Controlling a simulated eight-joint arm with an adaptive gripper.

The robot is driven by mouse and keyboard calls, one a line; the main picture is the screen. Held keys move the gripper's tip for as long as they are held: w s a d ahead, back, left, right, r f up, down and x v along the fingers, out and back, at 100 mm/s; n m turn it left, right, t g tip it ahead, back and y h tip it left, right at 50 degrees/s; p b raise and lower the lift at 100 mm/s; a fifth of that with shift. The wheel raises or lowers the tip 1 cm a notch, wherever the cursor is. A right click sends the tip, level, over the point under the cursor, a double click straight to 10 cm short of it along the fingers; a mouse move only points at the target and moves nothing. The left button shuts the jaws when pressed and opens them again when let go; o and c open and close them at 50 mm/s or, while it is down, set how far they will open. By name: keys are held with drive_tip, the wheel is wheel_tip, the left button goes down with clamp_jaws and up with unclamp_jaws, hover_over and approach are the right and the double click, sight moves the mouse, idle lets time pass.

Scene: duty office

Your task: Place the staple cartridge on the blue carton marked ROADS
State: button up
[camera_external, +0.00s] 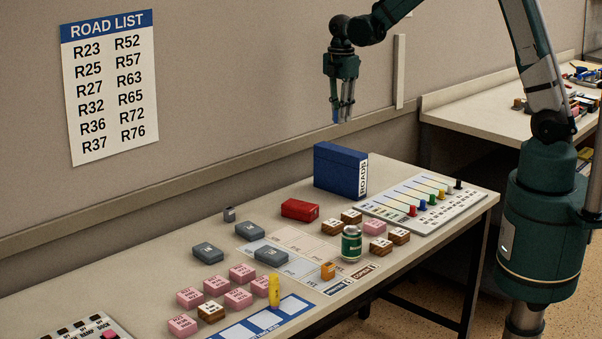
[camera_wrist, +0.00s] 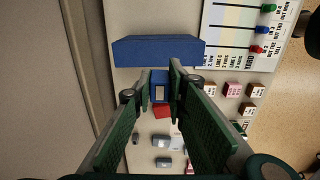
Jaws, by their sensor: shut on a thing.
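My gripper (camera_external: 343,112) is raised above the table, over the blue carton. In the wrist view its fingers (camera_wrist: 162,88) are closed on a small blue block with a pale patch, which I take to be the staple cartridge (camera_wrist: 159,92). In the external view a bit of blue shows at the fingertips (camera_external: 335,114). The blue carton marked ROADS (camera_external: 338,170) stands upright near the wall, its label on the right end. In the wrist view the carton (camera_wrist: 155,50) lies just beyond the fingertips. A clear gap separates the cartridge from the carton in the external view.
A red box (camera_external: 300,209) stands before the carton. A lane board with coloured pegs (camera_external: 428,204) lies to the right. A green can (camera_external: 351,243), an orange block (camera_external: 328,270), a yellow item (camera_external: 274,290), grey, pink and brown blocks crowd the front. The wall is close behind.

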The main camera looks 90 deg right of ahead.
drive_tip(key=shift+s+d+r, duration=0.25)
drive_tip(key=shift+s+d, duration=0.1)
drive_tip(key=shift+d, duration=0.25)
hover_over(341, 149)
drive_tip(key=shift+s+d+f, duration=0.1)
drive_tip(key=shift+d+f, duration=0.05)
drive_tip(key=shift+f, duration=1.35)
drive_tip(key=shift+d+f, duration=0.1)
drive_tip(key=shift+f, duration=1.35)
drive_tip(key=shift+f+p, duration=0.35)
drive_tip(key=shift+f, duration=1.75)
drive_tip(key=shift+f, duration=0.15)
drive_tip(key=o, duration=0.8)
drive_tip(key=shift+o, duration=0.2)
drive_tip(key=shift+r, duration=0.2)
